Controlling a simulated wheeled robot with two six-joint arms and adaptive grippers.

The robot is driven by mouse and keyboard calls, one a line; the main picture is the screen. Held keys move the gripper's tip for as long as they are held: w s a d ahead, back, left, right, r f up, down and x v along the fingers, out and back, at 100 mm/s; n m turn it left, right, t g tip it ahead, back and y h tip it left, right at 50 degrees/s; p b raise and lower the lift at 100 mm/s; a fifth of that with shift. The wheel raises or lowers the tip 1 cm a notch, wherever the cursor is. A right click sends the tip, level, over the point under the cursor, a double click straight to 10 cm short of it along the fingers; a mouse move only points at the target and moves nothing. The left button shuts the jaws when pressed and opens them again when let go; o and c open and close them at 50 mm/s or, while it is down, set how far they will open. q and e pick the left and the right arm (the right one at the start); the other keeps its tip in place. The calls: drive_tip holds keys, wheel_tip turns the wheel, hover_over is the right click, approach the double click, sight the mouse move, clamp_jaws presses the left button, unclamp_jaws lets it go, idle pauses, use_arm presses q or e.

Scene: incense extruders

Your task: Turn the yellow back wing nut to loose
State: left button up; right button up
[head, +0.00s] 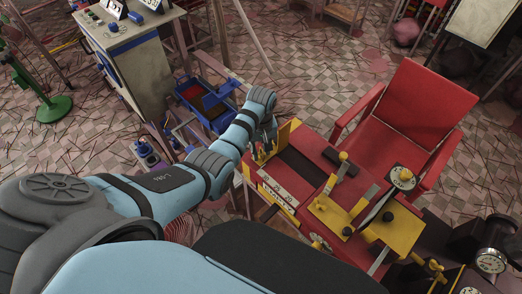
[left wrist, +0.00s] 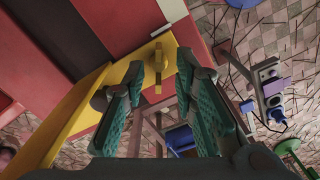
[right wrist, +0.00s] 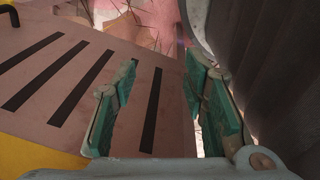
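A yellow wing nut (left wrist: 158,66) stands out from a yellow bracket (left wrist: 118,75) on the red machine in the left wrist view. My left gripper (left wrist: 160,75) is open, with one green-padded finger on each side of the wing nut in the picture. A gap shows on both sides, and I see no contact. In the head view my left gripper (head: 265,138) is at the left end of the machine, beside the yellow bracket (head: 287,133); the wing nut is hard to make out there. My right gripper (right wrist: 160,95) is open and empty, and is not visible in the head view.
The red machine (head: 312,149) carries yellow plates and knobs. A red chair (head: 415,105) stands behind it. Blue crates (head: 205,107) lie on the floor beyond my left arm. A flat panel with black slots (right wrist: 65,85) lies below my right gripper.

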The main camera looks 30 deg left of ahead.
sight(261, 152)
use_arm(q)
wheel_tip(261, 152, up, 7)
drive_tip(key=shift+f, duration=0.1)
idle(0.5)
